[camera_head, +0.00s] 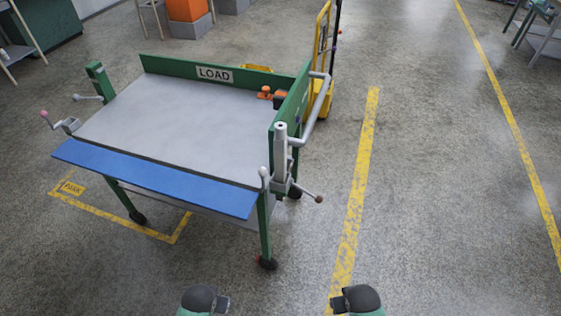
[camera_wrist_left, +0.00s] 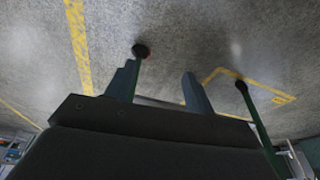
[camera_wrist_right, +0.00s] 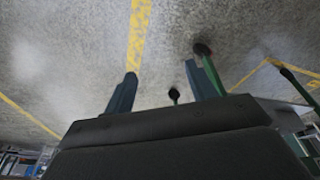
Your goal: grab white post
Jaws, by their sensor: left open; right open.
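A white-grey post (camera_head: 281,155) stands upright at the near right corner of a green-framed cart in the head view. A bent grey handle bar joins the cart beside it, and a lever with a dark red knob sticks out near its foot. My left gripper (camera_wrist_left: 160,86) is open and empty. My right gripper (camera_wrist_right: 161,86) is open and empty. In the head view both arms show only at the bottom edge, well short of the cart and apart from the post. The post cannot be made out in either wrist view.
The cart has a grey top (camera_head: 180,115), a blue front flap (camera_head: 155,178) and a LOAD sign (camera_head: 214,74). An orange item (camera_head: 265,92) lies at its right rear. A yellow hand truck (camera_head: 321,60) stands behind. The floor right of the cart is clear.

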